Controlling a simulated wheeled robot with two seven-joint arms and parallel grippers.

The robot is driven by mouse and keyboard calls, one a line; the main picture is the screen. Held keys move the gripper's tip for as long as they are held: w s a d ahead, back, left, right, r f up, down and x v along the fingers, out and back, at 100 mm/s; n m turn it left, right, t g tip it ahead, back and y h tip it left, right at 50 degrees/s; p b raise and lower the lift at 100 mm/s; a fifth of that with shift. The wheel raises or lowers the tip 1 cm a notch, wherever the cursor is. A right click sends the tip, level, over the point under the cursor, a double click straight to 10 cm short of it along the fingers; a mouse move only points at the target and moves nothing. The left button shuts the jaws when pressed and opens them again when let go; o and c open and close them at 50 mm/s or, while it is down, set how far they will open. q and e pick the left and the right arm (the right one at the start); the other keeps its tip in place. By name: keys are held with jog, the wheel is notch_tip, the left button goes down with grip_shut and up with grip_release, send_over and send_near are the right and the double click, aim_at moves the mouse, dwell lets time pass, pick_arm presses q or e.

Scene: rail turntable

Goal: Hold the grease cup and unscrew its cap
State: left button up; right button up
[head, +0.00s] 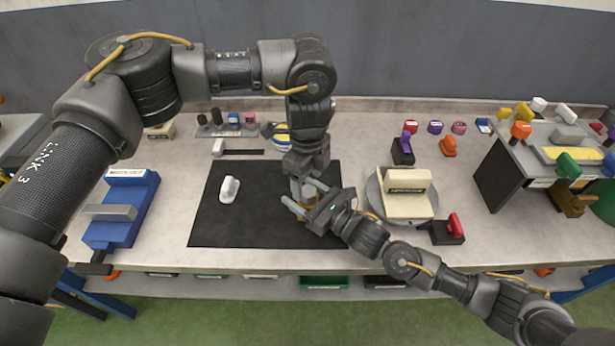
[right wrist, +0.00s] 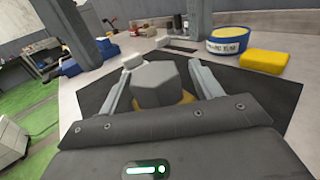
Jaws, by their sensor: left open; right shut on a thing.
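The grease cup stands on the black mat (head: 235,215), mostly hidden by the grippers in the head view. In the right wrist view its grey hexagonal cap (right wrist: 156,82) sits on top, with a little of its yellow-brown body (right wrist: 182,98) showing below. My right gripper (head: 299,197) comes in from the right and is shut on the grease cup, one finger on each side; its fingers also show in the right wrist view (right wrist: 160,85). My left gripper (head: 304,188) is open and points down just above the cup. Whether it touches the cap is hidden.
A white object (head: 229,189) lies on the mat's left part. A blue vise-like fixture (head: 125,205) stands left. A round turntable with a cream block (head: 405,205) is close on the right. A blue tub (right wrist: 233,40) and yellow block (right wrist: 263,62) stand behind the cup.

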aim_at(307, 191)
pick_arm(q)
jog(key=shift+f, duration=0.1)
dwell(0.3)
jog(key=shift+s+a+f, duration=0.1)
jog(key=shift+f, duration=2.05)
jog(key=c, duration=0.6)
jog(key=o, duration=0.8)
jog(key=shift+c, duration=0.2)
jog(key=shift+r, duration=3.2)
jog(key=shift+c, duration=0.2)
